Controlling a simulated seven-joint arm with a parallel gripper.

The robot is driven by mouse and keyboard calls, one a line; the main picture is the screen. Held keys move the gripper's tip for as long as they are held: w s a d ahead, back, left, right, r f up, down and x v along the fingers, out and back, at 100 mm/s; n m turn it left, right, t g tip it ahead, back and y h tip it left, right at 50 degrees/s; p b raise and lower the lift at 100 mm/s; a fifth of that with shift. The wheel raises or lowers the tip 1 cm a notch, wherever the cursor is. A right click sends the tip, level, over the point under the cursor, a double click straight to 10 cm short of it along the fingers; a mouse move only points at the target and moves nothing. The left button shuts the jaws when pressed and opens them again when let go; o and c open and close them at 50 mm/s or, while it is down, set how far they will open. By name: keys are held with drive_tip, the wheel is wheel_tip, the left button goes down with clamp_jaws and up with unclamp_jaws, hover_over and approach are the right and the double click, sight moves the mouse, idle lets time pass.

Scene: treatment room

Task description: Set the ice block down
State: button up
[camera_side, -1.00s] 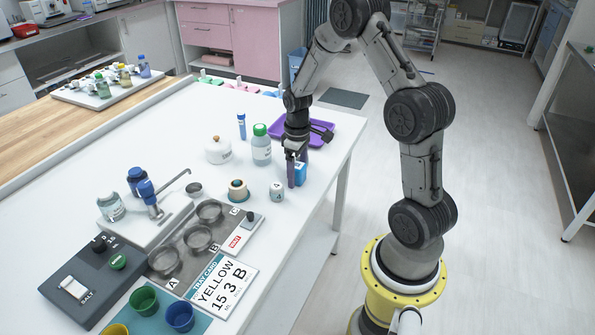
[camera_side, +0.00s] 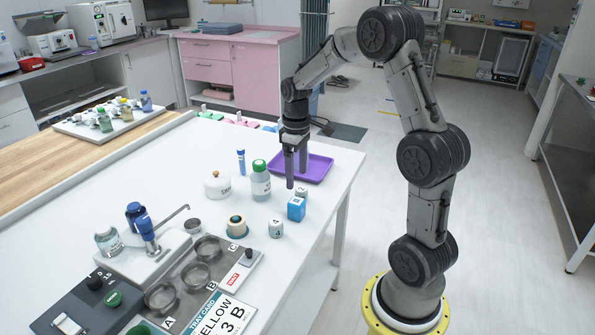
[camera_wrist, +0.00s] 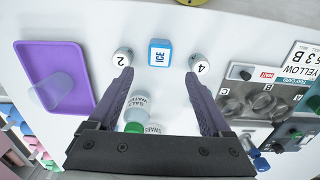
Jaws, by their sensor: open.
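The ice block (camera_side: 296,208) is a small blue cube with a white label, standing on the white table near its right edge. In the wrist view the ice block (camera_wrist: 160,52) reads "ICE" and lies beyond my fingertips, between two small white weights or jars marked 2 (camera_wrist: 122,57) and 4 (camera_wrist: 199,64). My gripper (camera_side: 296,172) is above the table, behind the block and apart from it. In the wrist view my gripper (camera_wrist: 158,80) has its fingers wide apart with nothing between the tips.
A purple tray (camera_side: 318,167) lies behind the gripper. A salt water bottle (camera_side: 261,182) and a white lidded pot (camera_side: 217,186) stand left of it. A jar marked 4 (camera_side: 276,228) is close to the block. A grey panel with dishes lies further front.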

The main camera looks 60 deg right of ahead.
drive_tip(key=s+a+r+t, duration=0.2)
drive_tip(key=s+a+r, duration=0.35)
drive_tip(key=a, duration=0.25)
drive_tip(key=s+a+r+t, duration=0.2)
drive_tip(key=s+a+r, duration=0.35)
drive_tip(key=a, duration=0.25)
drive_tip(key=s+a+t, duration=0.1)
drive_tip(key=s+a, duration=0.3)
drive_tip(key=s, duration=0.2)
drive_tip(key=shift+r+t, duration=0.15)
drive_tip(key=shift+t, duration=0.15)
